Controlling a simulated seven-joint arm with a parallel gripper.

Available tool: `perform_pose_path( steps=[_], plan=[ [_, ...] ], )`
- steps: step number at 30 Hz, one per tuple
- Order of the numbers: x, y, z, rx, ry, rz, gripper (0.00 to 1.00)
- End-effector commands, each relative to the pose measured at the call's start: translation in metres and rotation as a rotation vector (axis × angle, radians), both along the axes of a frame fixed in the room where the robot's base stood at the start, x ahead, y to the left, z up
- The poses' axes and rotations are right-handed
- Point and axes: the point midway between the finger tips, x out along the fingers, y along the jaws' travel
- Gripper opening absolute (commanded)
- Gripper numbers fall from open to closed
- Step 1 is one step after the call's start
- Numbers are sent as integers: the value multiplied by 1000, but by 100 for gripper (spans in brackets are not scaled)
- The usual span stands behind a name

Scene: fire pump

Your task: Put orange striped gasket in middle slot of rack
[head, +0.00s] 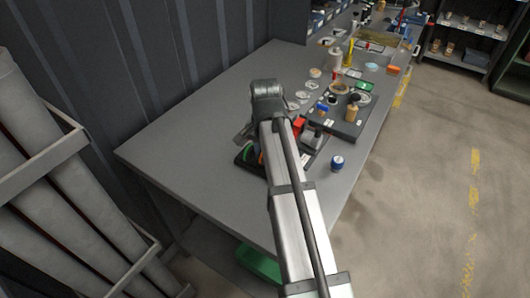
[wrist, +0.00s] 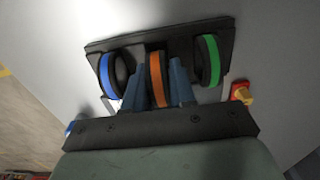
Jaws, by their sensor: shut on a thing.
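The dark rack (wrist: 185,32) lies across the top of the wrist view. A blue striped gasket (wrist: 107,75) stands at its left end and a green striped gasket (wrist: 210,60) at its right end. The orange striped gasket (wrist: 155,80) is upright between them, at the middle of the rack. My gripper (wrist: 158,85) is shut on it, one blue-grey finger on each side. I cannot tell how deep it sits in the slot.
The grey table (head: 190,143) has free room left of the rack. A blue-capped jar (head: 337,163) stands near the right edge. A dark tray (head: 340,125) with bottles and rings lies farther back. A ribbed wall (head: 150,60) borders the table's left side.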

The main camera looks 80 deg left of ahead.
Motion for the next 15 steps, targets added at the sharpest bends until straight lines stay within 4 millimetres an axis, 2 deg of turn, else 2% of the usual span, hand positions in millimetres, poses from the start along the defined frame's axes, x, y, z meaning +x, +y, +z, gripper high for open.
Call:
perform_pose_path(
  steps=[15],
  plan=[
    [0, 0, -10, 0, 0, 0, 0]
  ],
)
